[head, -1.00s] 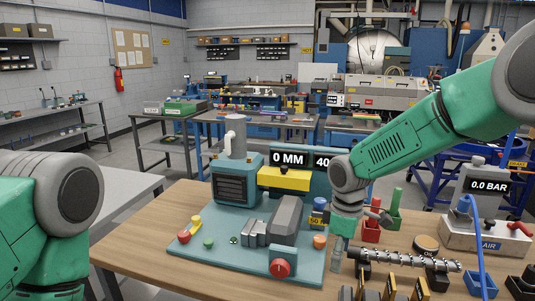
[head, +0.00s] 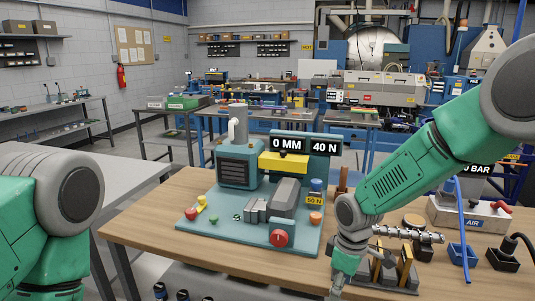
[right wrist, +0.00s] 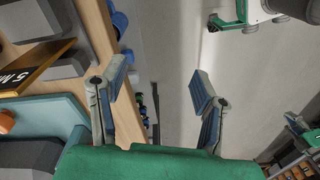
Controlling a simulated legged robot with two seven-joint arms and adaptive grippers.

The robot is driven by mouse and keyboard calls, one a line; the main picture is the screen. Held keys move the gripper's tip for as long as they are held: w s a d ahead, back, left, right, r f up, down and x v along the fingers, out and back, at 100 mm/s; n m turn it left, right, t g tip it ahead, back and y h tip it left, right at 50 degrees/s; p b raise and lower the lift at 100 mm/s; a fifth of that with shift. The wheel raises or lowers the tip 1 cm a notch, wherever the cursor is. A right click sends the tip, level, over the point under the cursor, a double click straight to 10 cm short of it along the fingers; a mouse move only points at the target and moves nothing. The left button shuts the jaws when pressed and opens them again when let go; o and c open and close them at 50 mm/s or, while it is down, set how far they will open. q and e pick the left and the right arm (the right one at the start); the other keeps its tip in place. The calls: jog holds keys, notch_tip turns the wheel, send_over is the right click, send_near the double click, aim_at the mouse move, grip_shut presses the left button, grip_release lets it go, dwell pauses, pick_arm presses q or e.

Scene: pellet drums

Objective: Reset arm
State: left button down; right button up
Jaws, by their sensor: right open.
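My right arm comes in from the right in the head view, and its gripper (head: 340,282) points down near the table's front edge, in front of the teal machine and left of a block holding upright brass-coloured plates (head: 404,264). In the right wrist view the two fingers of the right gripper (right wrist: 162,85) are spread apart with nothing between them, and grey floor shows behind. My left arm shows only as a green link with a grey joint at the left edge of the head view; its gripper is out of the picture.
The wooden table (head: 150,214) carries the teal machine base (head: 215,238) with a red knob (head: 278,238), a metal screw shaft (head: 415,235), a blue holder (head: 461,254) and an air unit (head: 475,215). Bare tabletop lies at the front left.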

jog(key=s+d+f+m+b, duration=0.2)
jog(key=s+f+m+b, duration=0.15)
jog(key=s+f, duration=0.7)
jog(key=s+d+f+m+b, duration=0.2)
jog(key=s+f+b, duration=0.2)
jog(key=s+f, duration=0.65)
jog(key=s+d+f+m+b, duration=0.2)
jog(key=s+d+f, duration=0.1)
jog(key=s, duration=0.3)
jog(key=s+d+f+m+b, duration=0.2)
jog(key=s+d+f+m, duration=0.1)
jog(key=s, duration=0.4)
jog(key=shift+d+f+t+h, duration=0.3)
jog(key=shift+d+t, duration=0.1)
jog(key=shift+d, duration=0.4)
